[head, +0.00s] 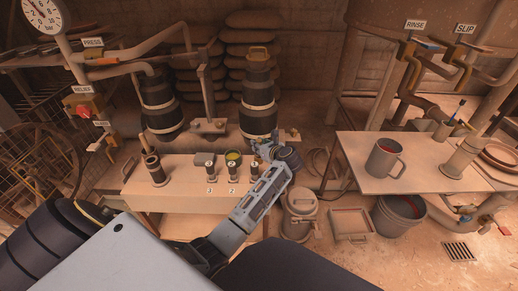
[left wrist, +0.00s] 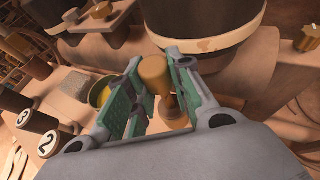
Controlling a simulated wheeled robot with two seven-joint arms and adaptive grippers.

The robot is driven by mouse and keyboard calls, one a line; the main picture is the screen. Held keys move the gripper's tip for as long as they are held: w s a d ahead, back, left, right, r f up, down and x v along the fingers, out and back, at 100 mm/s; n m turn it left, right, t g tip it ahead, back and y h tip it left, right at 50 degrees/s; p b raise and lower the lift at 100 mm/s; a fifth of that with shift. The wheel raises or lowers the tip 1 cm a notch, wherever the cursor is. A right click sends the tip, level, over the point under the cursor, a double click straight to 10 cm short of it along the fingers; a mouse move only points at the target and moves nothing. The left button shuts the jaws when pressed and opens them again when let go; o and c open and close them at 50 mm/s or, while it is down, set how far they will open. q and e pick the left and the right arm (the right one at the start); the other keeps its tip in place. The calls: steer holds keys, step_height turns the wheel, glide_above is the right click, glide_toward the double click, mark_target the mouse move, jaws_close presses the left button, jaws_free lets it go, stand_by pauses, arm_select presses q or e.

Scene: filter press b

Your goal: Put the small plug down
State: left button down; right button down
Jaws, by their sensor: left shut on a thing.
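The small plug (left wrist: 155,75) is a brown, rounded piece with a narrower waist, seen between the fingers in the left wrist view. My left gripper (left wrist: 156,88) is shut on it, with green pads on both sides. In the head view my left gripper (head: 272,152) is over the right end of the pale bench (head: 170,197), in front of a tall dark banded cylinder (head: 258,95). The plug cannot be made out there, and whether it touches the surface below is unclear. My right gripper is not in view.
Numbered dark cylinders and a yellow-rimmed cup (head: 233,157) stand on the bench left of the gripper; the cup also shows in the wrist view (left wrist: 101,92). A grey mug (head: 384,158) stands on the right table (head: 365,180). A lidded can (head: 299,213) stands on the floor.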

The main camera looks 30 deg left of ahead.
arm_select(q)
steer(key=shift+f, duration=0.15)
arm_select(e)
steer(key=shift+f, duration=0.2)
arm_select(q)
steer(key=c, duration=1.3)
jaws_free()
steer(key=shift+o, duration=0.2)
